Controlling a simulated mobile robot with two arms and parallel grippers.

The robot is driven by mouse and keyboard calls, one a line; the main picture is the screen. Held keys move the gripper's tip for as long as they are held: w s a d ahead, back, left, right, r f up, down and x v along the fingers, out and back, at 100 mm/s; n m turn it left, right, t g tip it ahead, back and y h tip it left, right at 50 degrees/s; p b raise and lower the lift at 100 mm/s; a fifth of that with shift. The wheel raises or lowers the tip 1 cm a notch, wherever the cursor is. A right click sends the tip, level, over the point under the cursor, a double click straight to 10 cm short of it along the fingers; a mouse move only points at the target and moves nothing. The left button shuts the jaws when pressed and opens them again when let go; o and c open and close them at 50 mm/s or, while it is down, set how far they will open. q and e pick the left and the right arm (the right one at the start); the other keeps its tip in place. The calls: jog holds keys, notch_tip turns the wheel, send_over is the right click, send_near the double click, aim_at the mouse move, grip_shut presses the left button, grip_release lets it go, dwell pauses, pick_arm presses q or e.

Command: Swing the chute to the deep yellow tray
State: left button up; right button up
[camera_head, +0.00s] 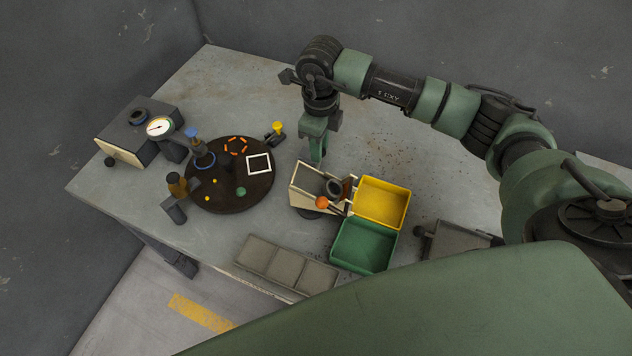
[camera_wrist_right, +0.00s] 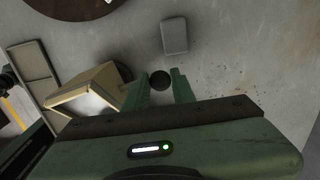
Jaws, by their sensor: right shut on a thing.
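The chute (camera_head: 304,195) is a cream, open-sided piece with a dark ring and an orange ball at its right part. Its outlet end is near the corner where the yellow and green trays meet; I cannot tell which tray it faces. The deep yellow tray (camera_head: 382,203) stands just right of the chute. My right gripper (camera_head: 318,160) reaches down at the chute's back edge. In the right wrist view the gripper (camera_wrist_right: 160,90) is shut on a dark round knob (camera_wrist_right: 160,80), beside the cream chute (camera_wrist_right: 90,92). My left gripper is not in view.
A green tray (camera_head: 363,247) adjoins the yellow tray in front. A dark round turntable (camera_head: 228,195) with small parts lies left. A gauge (camera_head: 160,127) and box stand far left. A grey partitioned tray (camera_head: 285,265) lies at the front edge. The table behind is mostly clear.

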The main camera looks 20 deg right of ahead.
jog(key=shift+a, duration=0.15)
jog(key=shift+w+a+b, duration=0.4)
jog(key=shift+w+a, duration=0.15)
jog(key=shift+a, duration=0.25)
jog(key=shift+w+a, duration=0.1)
jog(key=shift+a, duration=0.05)
jog(key=o, duration=0.9)
jog(key=shift+r+p, duration=1.65)
jog(key=shift+r, duration=1.9)
